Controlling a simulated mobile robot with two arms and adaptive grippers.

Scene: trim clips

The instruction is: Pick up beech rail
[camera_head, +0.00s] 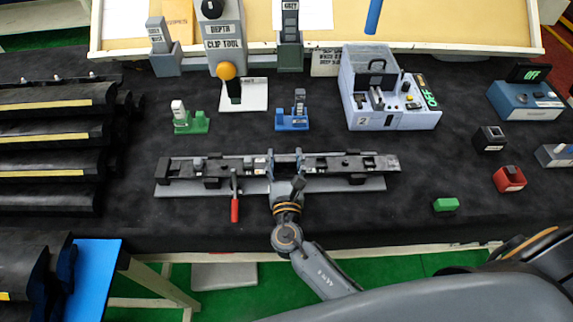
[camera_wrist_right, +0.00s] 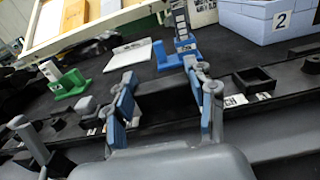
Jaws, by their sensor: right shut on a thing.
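A long dark rail (camera_head: 340,164) lies left to right along a grey fixture (camera_head: 225,188) near the front of the black bench. Small blocks and dark sockets sit along it. In the right wrist view the rail (camera_wrist_right: 275,104) crosses behind my fingers, and a white label partly reads "CH". I cannot read its full name. My right gripper (camera_head: 285,162) is over the middle of the rail, its two fingers shut on it from either side. The right wrist view shows the blue-padded fingers (camera_wrist_right: 165,100) with the dark rail between them. My left gripper is not in view.
A red-handled lever (camera_head: 235,205) stands at the fixture's front. Behind are a green stand (camera_head: 190,125), a blue stand (camera_head: 292,124) and a grey machine (camera_head: 385,112). A green block (camera_head: 445,204) lies to the right. Black rails (camera_head: 50,135) are stacked left.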

